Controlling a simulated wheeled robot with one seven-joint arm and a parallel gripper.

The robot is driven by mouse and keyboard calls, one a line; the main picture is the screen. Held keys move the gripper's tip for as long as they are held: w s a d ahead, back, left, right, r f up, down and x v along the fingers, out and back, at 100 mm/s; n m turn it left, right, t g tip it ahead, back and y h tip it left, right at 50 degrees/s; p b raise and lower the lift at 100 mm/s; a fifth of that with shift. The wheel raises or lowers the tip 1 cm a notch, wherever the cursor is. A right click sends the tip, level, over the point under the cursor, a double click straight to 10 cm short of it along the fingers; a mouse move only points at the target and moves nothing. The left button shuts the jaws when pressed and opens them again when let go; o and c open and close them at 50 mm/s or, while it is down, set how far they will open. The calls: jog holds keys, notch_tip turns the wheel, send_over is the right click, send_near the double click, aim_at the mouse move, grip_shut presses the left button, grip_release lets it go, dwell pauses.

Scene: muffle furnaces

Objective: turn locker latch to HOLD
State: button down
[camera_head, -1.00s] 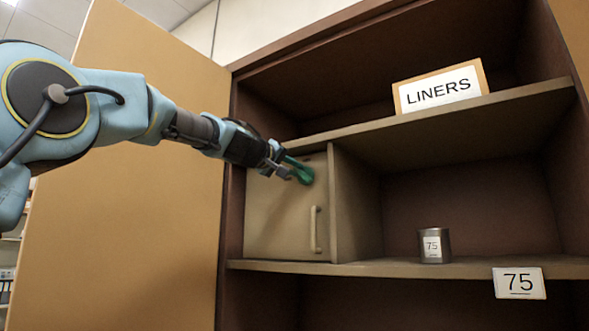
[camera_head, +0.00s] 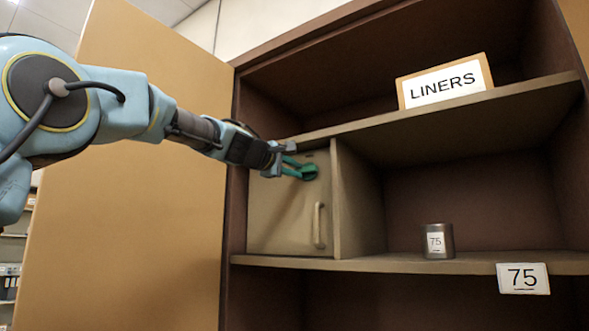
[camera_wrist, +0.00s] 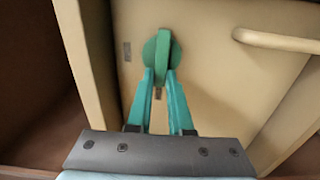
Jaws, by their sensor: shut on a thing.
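The small tan locker (camera_head: 285,215) stands at the left end of the middle shelf, its door closed. Its green latch (camera_head: 309,172) is a round knob with a raised grip, near the top right of the door. In the wrist view the latch (camera_wrist: 163,55) lies between the tips of my gripper (camera_wrist: 160,75), whose green fingers are closed on its grip. My gripper also shows at the latch in the head view (camera_head: 298,168). Small marks sit on the door beside and below the latch; their lettering is too small to read.
A pale door handle (camera_head: 319,225) is below the latch, and it shows at the upper right of the wrist view (camera_wrist: 275,40). A LINERS sign (camera_head: 445,84) is above. The open cabinet door (camera_head: 140,200) is on the left.

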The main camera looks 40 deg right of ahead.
jog(key=shift+n, duration=0.3)
jog(key=c, duration=0.8)
grip_release()
jog(key=b+v, duration=0.5)
jog(key=v, duration=0.5)
jog(key=shift+a, duration=0.35)
